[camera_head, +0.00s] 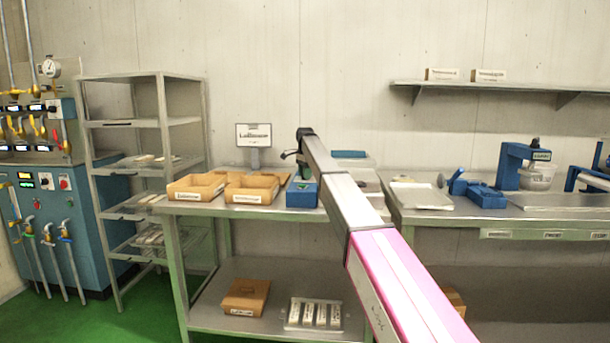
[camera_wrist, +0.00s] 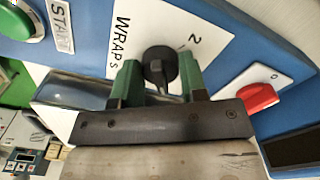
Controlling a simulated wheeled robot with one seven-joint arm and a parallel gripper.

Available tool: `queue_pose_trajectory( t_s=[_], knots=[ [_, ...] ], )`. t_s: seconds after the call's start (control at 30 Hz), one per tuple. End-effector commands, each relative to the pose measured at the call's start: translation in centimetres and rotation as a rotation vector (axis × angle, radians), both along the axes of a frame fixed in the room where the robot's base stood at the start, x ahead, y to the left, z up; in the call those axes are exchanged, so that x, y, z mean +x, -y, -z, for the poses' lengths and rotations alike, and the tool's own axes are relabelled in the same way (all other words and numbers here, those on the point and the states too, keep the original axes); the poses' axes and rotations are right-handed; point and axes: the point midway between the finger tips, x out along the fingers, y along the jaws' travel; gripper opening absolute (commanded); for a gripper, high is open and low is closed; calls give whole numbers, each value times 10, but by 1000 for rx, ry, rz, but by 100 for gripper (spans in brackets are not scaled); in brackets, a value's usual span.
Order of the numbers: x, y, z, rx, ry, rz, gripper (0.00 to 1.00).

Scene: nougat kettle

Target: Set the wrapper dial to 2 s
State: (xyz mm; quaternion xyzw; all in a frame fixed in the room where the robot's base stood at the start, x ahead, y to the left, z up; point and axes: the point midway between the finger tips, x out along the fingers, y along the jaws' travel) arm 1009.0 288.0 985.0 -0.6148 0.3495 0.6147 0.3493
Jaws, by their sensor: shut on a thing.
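In the wrist view, a black dial knob (camera_wrist: 160,66) sits on a white plate (camera_wrist: 205,40) on a blue panel. The plate shows the letters "WRAPS" and a "2" beyond the knob. The two green fingers of my gripper (camera_wrist: 158,80) stand on either side of the knob and are shut on it. I cannot make out clearly which mark the knob points to, and part of the plate is hidden by the fingers. In the head view, my arm reaches to the bench near a blue box-like unit (camera_head: 302,194); my fingers cannot be made out there.
Beside the dial are a red knob (camera_wrist: 258,98) with a "0" mark and a green button (camera_wrist: 14,20) by a "START" label. On the bench, cardboard trays (camera_head: 252,189) stand left of the blue unit. A metal shelf rack (camera_head: 160,122) stands further left.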

Motion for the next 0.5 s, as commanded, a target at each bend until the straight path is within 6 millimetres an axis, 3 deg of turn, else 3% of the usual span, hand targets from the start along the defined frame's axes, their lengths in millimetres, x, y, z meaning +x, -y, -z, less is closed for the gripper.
queue_pose_trajectory(
  t_s=[0.5],
  knots=[
    [-1, 1, -1, 0, 0, -403, 16]
  ],
)
